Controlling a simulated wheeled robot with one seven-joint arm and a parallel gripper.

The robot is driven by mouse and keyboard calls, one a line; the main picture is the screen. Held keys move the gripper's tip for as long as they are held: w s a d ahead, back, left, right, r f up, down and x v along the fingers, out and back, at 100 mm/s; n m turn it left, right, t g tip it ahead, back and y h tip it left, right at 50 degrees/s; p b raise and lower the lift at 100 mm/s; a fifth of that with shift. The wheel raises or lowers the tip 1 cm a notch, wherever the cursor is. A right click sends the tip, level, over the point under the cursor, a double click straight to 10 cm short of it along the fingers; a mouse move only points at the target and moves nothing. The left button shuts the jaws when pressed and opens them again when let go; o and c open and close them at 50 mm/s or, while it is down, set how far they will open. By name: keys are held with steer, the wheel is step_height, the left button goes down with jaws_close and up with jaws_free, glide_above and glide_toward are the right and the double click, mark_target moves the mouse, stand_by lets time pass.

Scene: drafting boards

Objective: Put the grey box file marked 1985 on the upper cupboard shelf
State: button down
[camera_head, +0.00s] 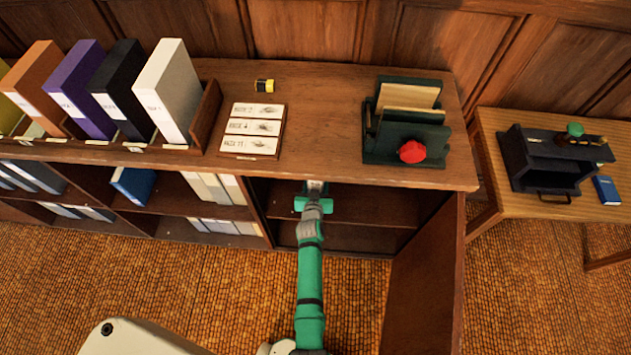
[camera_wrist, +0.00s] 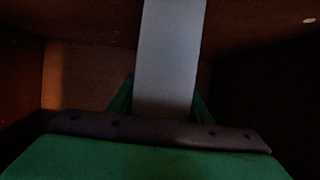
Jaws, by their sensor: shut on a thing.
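My gripper (camera_head: 314,196) reaches into the open cupboard, under the top board and at the level of the upper shelf (camera_head: 375,212). In the wrist view its green fingers (camera_wrist: 163,100) are shut on a grey, flat-sided box file (camera_wrist: 170,55), which stands between them and extends away into the dark interior. In the head view only a small pale part of the file shows between the fingers; the top board hides the rest. No 1985 marking can be read. I cannot tell whether the file touches the shelf.
The cupboard door (camera_head: 425,275) stands open at the right. On top are several box files in a rack (camera_head: 205,115), a card board (camera_head: 253,130), a yellow-black item (camera_head: 264,86) and a green holder (camera_head: 408,120) with a red object. A side table (camera_head: 535,195) stands right.

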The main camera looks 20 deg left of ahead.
steer(key=shift+w+a, duration=0.1)
steer(key=shift+a, duration=0.15)
steer(key=shift+f, duration=0.1)
steer(key=c, duration=0.9)
jaws_free()
steer(key=shift+f, duration=0.1)
